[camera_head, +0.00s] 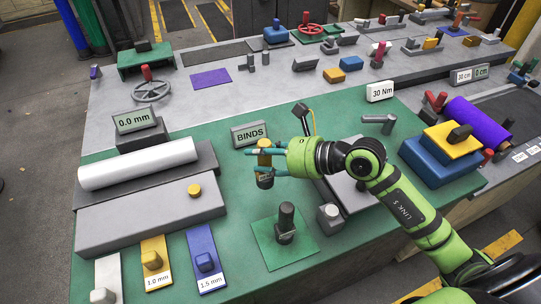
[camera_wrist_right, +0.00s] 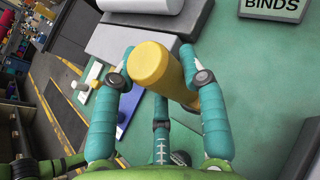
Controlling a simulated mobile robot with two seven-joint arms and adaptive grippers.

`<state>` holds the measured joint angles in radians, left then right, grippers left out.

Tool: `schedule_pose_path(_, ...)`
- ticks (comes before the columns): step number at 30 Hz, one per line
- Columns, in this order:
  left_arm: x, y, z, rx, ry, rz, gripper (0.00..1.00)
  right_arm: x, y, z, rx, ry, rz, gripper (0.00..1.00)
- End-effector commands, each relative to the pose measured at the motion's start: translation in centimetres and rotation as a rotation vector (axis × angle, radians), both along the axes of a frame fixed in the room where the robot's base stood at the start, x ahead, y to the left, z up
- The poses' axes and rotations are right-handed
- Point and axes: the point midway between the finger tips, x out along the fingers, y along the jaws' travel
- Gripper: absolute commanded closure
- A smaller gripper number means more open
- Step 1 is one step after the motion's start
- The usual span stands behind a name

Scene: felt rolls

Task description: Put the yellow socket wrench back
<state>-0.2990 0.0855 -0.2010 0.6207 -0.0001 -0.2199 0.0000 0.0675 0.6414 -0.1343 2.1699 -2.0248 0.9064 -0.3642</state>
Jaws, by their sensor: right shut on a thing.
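The yellow socket wrench (camera_head: 264,160) shows as a thick yellow handle with a dark lower end, roughly upright in the head view. My right gripper (camera_head: 260,168) is shut on it, with teal fingers on its sides, above the green mat in front of the BINDS sign. My left gripper is not in view.
A dark post on a green plate (camera_head: 267,247) stands in front of the gripper. A white roll (camera_head: 140,163) on grey blocks and a 0.0 mm display (camera_head: 136,121) are at left. The BINDS sign (camera_head: 250,134) is close behind. Blue and yellow blocks (camera_head: 435,162) stand at right.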

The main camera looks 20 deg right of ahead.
Motion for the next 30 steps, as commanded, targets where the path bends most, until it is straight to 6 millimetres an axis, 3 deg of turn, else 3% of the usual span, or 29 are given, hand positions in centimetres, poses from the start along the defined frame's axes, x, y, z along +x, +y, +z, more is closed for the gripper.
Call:
schedule_pose_path(17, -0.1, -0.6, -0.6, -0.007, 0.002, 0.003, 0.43, 0.3, 0.2, -0.7, -0.003, -0.004, -0.004, 1.0)
schedule_pose_path(30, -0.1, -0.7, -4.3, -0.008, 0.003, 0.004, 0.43, 0.3, 0.2, -4.9, -0.002, -0.004, -0.005, 1.0)
